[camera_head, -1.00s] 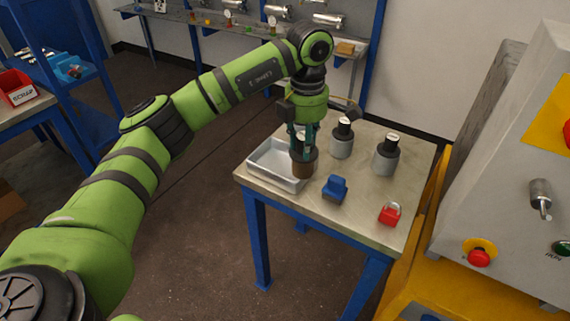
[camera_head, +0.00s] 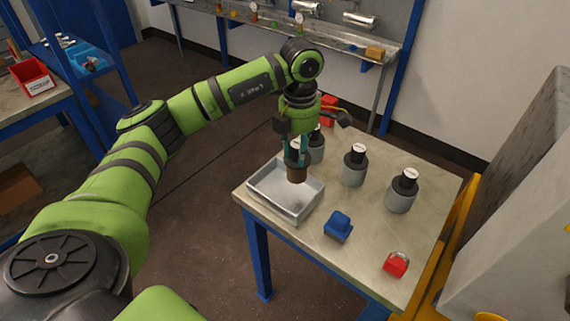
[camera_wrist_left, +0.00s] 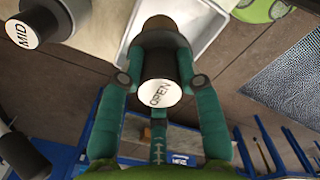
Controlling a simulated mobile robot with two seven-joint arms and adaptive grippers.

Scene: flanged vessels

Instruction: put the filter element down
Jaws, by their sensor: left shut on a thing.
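My left gripper (camera_head: 296,158) points down and is shut on the filter element (camera_head: 297,173), a brown cylinder with a black neck and a white top. It hangs upright over the shallow metal tray (camera_head: 299,217) at the table's left corner. I cannot tell whether its lower end touches the tray floor. The brown part of the element (camera_wrist_left: 159,25) and the tray (camera_wrist_left: 210,30) show beyond. My right gripper is not in view.
Grey vessels with black caps stand on the table: one (camera_head: 317,150) close behind the gripper, another (camera_head: 354,172) in the middle, another (camera_head: 400,199) to the right. A blue block (camera_head: 338,226) and a red padlock (camera_head: 396,265) lie nearer the front.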

